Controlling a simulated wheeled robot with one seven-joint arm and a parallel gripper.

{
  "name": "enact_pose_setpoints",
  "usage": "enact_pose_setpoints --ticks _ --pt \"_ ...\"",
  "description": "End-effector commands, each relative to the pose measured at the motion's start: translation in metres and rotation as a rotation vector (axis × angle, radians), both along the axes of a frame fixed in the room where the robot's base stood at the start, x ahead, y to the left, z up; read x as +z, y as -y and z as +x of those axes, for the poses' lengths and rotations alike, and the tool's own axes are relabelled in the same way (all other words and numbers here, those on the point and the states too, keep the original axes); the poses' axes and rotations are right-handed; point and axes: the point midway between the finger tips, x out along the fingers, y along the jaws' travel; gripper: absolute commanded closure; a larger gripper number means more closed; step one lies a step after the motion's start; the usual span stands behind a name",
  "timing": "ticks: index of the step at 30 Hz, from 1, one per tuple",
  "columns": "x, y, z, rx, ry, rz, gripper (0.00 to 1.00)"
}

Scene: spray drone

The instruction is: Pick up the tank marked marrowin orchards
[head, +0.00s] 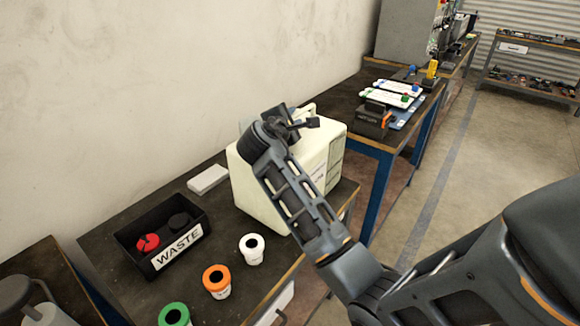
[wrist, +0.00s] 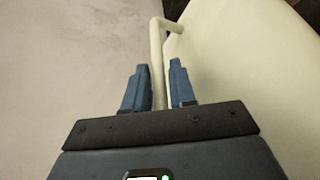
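A large cream tank (head: 257,201) stands upright on the dark workbench, partly hidden behind my arm in the head view. Faint marking shows on its side, but I cannot read it. In the wrist view the tank body (wrist: 245,70) fills the right side, and its thin cream handle (wrist: 157,50) runs between my two blue fingers. My gripper (wrist: 160,85) has its fingers apart on either side of the handle, with a gap visible beside it. In the head view my gripper (head: 295,122) is at the top of the tank and its fingers are hard to make out.
A black WASTE bin (head: 177,257) holding red and black caps stands left of the tank. White (head: 252,249), orange-topped (head: 217,281) and green-topped (head: 174,315) containers line the bench front. A white block (head: 207,179) lies near the wall. A second bench (head: 345,97) with equipment stands behind.

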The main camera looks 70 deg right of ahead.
Motion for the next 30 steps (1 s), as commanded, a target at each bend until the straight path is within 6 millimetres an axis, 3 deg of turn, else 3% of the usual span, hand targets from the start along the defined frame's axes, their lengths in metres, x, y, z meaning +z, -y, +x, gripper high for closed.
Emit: enact_pose_setpoints --ticks 7,30 --pt "0.0002 -0.0002 0.0002 0.001 0.0 -0.001 0.99" --pt "-0.002 -0.0009 0.0002 0.0 -0.001 0.003 1.0"
